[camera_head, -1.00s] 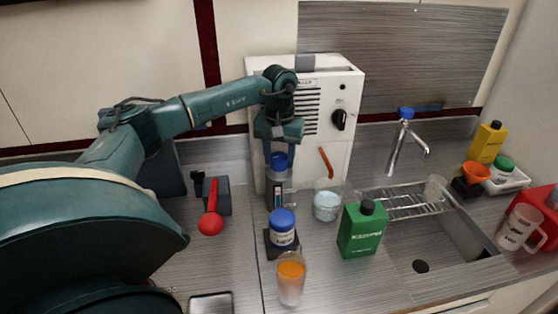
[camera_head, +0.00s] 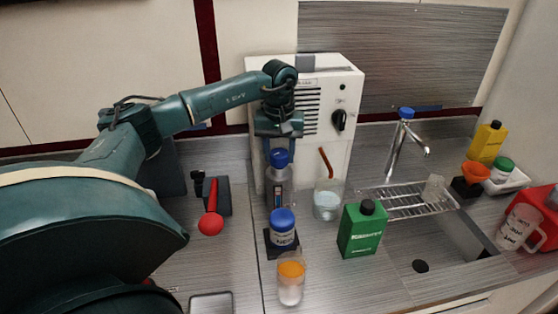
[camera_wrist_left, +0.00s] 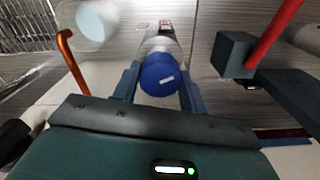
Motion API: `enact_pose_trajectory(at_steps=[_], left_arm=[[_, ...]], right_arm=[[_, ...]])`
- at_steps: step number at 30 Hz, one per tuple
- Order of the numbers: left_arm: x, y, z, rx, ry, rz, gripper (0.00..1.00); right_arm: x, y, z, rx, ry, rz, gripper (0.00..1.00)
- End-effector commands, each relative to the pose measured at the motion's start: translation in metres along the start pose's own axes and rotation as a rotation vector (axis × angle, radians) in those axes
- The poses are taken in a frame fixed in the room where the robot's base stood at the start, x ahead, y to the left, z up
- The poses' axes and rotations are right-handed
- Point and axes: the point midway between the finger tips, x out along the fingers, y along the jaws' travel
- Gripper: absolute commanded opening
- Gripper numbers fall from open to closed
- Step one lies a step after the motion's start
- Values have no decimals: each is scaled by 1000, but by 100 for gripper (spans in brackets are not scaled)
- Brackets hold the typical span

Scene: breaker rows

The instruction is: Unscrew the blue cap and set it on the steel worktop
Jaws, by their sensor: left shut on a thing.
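My left gripper (camera_head: 279,155) points down at the back of the worktop, its fingers on either side of a blue cap (camera_head: 279,158). The gripper is shut on this cap, which also shows between the fingers in the left wrist view (camera_wrist_left: 158,74). The cap sits over the top of a pale bottle with a label (camera_head: 280,184); I cannot tell whether they are apart. The bottle stands upright in front of the white machine. The steel worktop (camera_head: 335,275) spreads in front and to the right. My right gripper is not in view.
A beaker (camera_head: 327,200) and green bottle (camera_head: 362,230) are right. A red-handled tool (camera_head: 211,215) is left. The white machine (camera_head: 350,95) stands behind.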

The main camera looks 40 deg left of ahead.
Motion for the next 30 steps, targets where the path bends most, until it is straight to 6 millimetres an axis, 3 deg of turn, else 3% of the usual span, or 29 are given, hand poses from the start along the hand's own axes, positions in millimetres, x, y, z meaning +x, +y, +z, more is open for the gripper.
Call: enact_pose_trajectory(at_steps=[30], left_arm=[[-39, 0, 0, 1, 0, 1, 21]], right_arm=[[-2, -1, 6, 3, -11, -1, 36]])
